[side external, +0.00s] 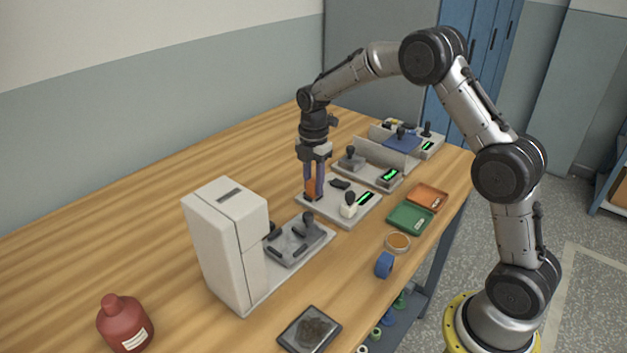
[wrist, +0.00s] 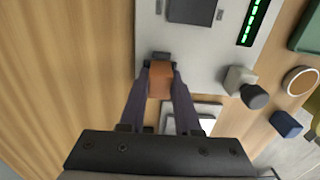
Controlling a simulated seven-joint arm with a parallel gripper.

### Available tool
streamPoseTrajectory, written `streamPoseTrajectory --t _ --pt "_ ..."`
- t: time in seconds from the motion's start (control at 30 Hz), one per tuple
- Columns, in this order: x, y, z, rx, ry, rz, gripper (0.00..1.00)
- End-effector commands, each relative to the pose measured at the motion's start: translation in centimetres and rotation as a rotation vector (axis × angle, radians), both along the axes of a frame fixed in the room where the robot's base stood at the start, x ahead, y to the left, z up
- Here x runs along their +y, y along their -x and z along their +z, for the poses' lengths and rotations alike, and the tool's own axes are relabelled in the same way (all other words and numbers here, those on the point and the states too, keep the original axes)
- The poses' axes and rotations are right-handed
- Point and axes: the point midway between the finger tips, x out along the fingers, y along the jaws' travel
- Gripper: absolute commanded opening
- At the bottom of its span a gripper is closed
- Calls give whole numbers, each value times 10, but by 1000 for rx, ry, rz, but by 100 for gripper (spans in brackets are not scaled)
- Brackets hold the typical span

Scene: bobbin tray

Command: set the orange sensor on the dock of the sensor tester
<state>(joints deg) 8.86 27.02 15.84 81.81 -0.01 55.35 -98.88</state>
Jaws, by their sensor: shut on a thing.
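My gripper (side external: 313,187) points down and is shut on the orange sensor (side external: 311,186), a small block. In the wrist view the sensor (wrist: 159,82) sits between the two fingers of my gripper (wrist: 160,72). The sensor is over the plate's left end, beside a small dark fixture that may be the dock (wrist: 160,57). I cannot tell whether the sensor touches it.
A white cabinet-like machine (side external: 225,240) with a levered grey base stands at the left front. More stations with green displays (side external: 389,175) stand behind. An orange tray (side external: 428,197), a green tray (side external: 410,217) and a blue block (side external: 384,265) lie to the right. A red bottle (side external: 124,325) stands front left.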

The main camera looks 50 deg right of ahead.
Motion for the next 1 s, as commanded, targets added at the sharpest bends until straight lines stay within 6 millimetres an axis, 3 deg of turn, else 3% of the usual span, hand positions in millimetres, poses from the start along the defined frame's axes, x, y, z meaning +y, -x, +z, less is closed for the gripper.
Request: streamPoseTrajectory --t 0.43,0.47,0.63,1.0 --pt "0 0 0 -1 0 0 0" --pt "0 0 0 -1 0 0 33" --pt "0 0 0 -1 0 0 64" --pt "0 0 3 -2 0 0 67"
